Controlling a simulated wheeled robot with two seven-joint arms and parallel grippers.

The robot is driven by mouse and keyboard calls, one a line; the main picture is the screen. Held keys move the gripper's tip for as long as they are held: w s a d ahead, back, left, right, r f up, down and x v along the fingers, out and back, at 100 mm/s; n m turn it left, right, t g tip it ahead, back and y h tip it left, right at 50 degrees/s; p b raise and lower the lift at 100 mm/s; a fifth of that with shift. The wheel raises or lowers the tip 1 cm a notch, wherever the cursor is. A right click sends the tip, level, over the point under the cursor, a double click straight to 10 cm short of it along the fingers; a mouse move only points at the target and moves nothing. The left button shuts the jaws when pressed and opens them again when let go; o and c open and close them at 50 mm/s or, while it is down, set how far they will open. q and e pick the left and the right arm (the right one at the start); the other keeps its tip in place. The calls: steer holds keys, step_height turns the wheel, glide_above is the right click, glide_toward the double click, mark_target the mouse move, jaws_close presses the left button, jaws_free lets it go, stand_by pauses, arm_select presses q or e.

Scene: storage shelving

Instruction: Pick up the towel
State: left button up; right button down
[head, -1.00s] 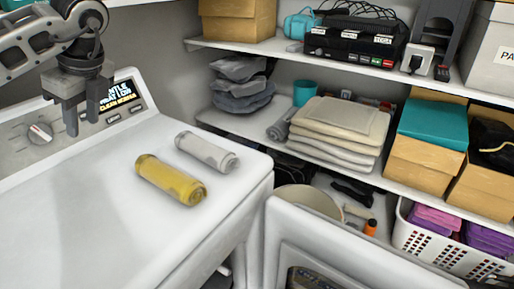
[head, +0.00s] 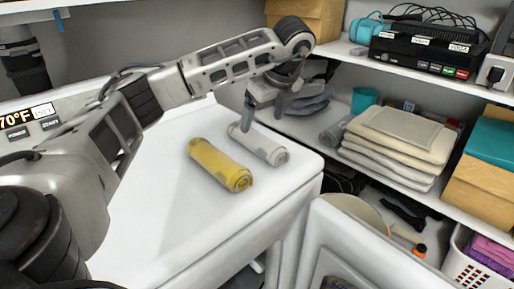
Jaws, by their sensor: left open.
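A yellow rolled towel (head: 218,165) lies on the white appliance top (head: 165,215). A light grey rolled towel (head: 260,146) lies beside it, to its right and farther back. My left gripper (head: 264,116) is open and empty, pointing down above the far end of the grey roll. It appears apart from both rolls, though the exact gap is hard to judge. My right gripper is not in view.
Cardboard boxes and a black device (head: 428,52) fill other shelf space. An open white door (head: 370,250) stands in front. The appliance top's front is clear.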

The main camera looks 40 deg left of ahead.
mark_target(257, 134)
arm_select(q)
steer(key=p+x, duration=0.1)
steer(key=x, duration=0.6)
steer(key=shift+w+a+f+p, duration=0.15)
steer(key=shift+a+f+p, duration=0.05)
steer(key=shift+p, duration=0.1)
steer(key=shift+c, duration=0.2)
steer(key=shift+r, duration=0.1)
steer(key=c, duration=1.1)
